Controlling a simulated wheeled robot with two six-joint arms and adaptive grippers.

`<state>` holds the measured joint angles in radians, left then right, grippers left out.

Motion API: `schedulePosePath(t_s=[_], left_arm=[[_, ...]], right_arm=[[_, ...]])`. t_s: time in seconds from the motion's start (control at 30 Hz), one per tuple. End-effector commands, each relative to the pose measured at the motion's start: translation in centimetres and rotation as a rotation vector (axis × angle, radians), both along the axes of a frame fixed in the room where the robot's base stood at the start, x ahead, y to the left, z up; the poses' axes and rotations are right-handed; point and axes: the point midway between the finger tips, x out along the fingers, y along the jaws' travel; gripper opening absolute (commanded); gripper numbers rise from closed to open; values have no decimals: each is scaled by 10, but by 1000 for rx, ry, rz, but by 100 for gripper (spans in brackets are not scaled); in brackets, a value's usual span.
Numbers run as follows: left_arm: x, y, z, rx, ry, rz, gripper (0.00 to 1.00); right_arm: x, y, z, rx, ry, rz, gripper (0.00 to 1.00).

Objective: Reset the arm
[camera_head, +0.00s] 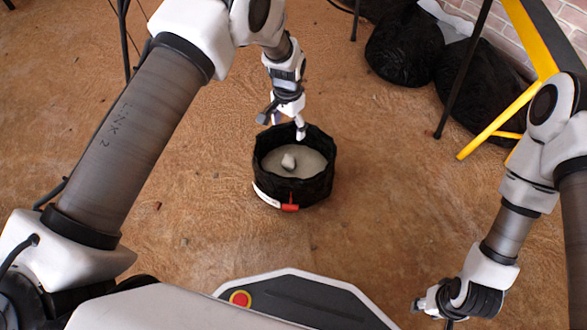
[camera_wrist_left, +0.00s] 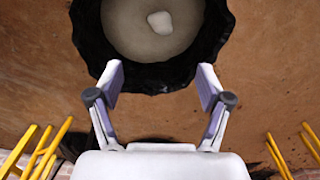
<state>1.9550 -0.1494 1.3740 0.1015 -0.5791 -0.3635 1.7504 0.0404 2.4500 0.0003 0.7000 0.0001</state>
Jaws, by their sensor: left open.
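My left arm comes in from the left in the head view. Its gripper (camera_head: 283,125) is above the far rim of a round black bucket (camera_head: 295,193). The left wrist view shows this gripper (camera_wrist_left: 160,80) open and empty, with its two fingers apart at the edge of the bucket (camera_wrist_left: 90,50). Inside the bucket is grey material with a small pale lump (camera_head: 288,161) on it. The lump also shows in the left wrist view (camera_wrist_left: 160,22). My right gripper (camera_head: 420,305) is low at the right, and its fingers are too small to read.
Black bags (camera_head: 404,48) lie at the back right by a brick wall. A yellow frame (camera_head: 500,118) and a dark pole (camera_head: 462,75) stand there too. The brown floor (camera_head: 200,240) around the bucket is mostly clear.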

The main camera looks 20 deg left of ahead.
Motion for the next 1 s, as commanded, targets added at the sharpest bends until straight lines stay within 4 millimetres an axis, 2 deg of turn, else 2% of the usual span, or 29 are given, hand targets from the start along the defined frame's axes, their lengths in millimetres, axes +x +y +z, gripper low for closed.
schedulePosePath(t_s=[0.03,0.1,0.23,0.8,0.87,0.9,0.97,1.0], left_arm=[[0,0,13,0,-2,1,78],[0,0,26,0,-1,1,78],[0,0,41,0,0,0,78],[-4,0,40,0,12,1,78],[-13,5,32,-7,44,12,78],[-26,9,22,-8,80,22,78],[-58,18,5,-8,158,39,78],[-86,25,-7,-7,214,50,78]], right_arm=[[0,0,0,0,0,0,40],[0,0,0,0,0,0,40],[0,0,0,0,0,0,40],[0,0,3,0,0,0,40],[0,0,12,0,0,0,40],[0,0,15,0,0,0,40],[0,0,20,0,0,0,40],[0,0,25,0,0,0,40]])
